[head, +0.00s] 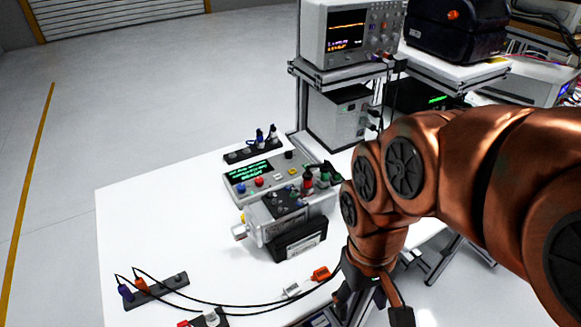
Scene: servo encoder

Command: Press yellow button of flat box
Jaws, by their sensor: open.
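The flat box (234,190) is grey, with green text on a dark screen, and lies on the white table behind the servo unit. A blue button (241,188) and a red button (259,182) show on its top. A small pale yellowish button (278,176) sits to their right; its exact colour is hard to tell. My gripper (371,310) points down at the bottom of the view, to the right of and nearer than the box, well apart from it. Its fingers are spread, with nothing seen between them; the tips are partly cut off.
The grey servo unit (266,226) and a black labelled block (299,242) stand in front of the flat box. Black cables (215,302) run across the front of the table. An oscilloscope (350,32) stands on a rack behind. The table's left part (150,215) is clear.

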